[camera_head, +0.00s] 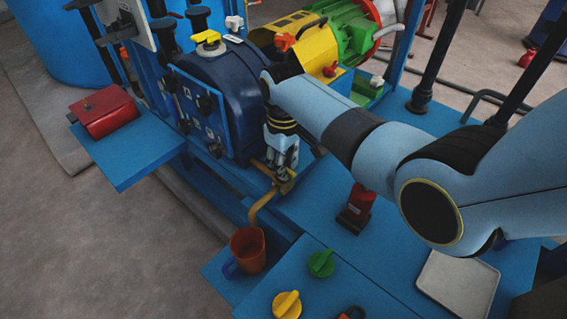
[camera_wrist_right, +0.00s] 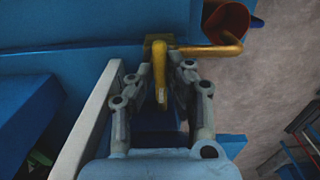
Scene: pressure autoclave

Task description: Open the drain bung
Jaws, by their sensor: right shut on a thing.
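The drain bung is a brass-yellow fitting (camera_head: 286,186) low on the front of the blue vessel (camera_head: 222,100). A bent yellow spout (camera_head: 258,208) runs from it down toward an orange-red cup (camera_head: 248,246). My right gripper (camera_head: 283,168) points down at the fitting. In the right wrist view, the fingers of my right gripper (camera_wrist_right: 159,80) are shut on the yellow handle of the drain bung (camera_wrist_right: 159,62), which stands between the fingertips. The spout (camera_wrist_right: 208,50) leads right to the cup (camera_wrist_right: 226,22) there. My gripper partly hides the fitting in the head view. My left gripper is not in view.
A red box (camera_head: 104,112) sits on a blue side shelf. A yellow knob (camera_head: 287,304) and a green knob (camera_head: 321,263) are on the front panel. A red-and-black object (camera_head: 355,208) and a pale tray (camera_head: 457,284) are on the right deck.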

